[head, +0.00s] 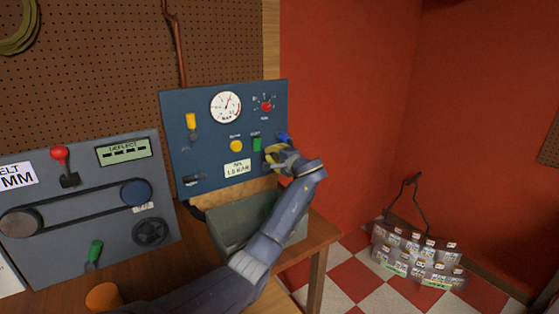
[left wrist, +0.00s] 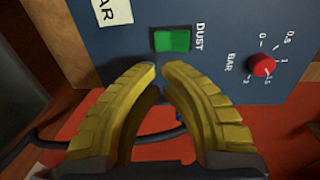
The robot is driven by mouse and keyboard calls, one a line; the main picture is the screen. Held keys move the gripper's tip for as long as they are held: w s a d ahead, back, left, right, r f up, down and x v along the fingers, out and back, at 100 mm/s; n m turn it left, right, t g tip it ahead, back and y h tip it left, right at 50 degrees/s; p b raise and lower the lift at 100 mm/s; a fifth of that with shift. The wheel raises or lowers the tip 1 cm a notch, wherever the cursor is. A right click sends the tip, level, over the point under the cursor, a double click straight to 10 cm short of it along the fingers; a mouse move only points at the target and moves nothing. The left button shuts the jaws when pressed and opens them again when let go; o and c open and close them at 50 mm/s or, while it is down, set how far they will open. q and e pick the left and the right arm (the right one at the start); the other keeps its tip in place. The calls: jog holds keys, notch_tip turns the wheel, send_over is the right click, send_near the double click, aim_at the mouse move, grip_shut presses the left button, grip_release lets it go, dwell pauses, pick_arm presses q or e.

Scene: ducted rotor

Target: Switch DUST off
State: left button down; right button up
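The DUST switch is a green rocker (head: 257,144) in a dark frame on the blue control panel (head: 215,170). It also shows in the left wrist view (left wrist: 172,40), with the word DUST beside it. I cannot tell which way the rocker is tipped. My left gripper (head: 270,156) is at the panel's lower right, just below and right of the switch. In the left wrist view its yellow fingers (left wrist: 160,67) are drawn together, with only a narrow gap at the tips. They end just short of the switch in the picture and hold nothing visible. My right gripper is not in view.
The panel also carries a gauge (head: 226,107), a red BAR knob (head: 266,106), a yellow button (head: 236,146) and a yellow-handled lever (head: 191,121). A belt-drive board (head: 50,255) stands to the left. A grey box (head: 240,222) sits below the panel.

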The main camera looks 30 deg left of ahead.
pick_arm(q)
jog(key=v, duration=0.7)
jog(key=shift+f, duration=0.25)
jog(key=shift+d, duration=0.1)
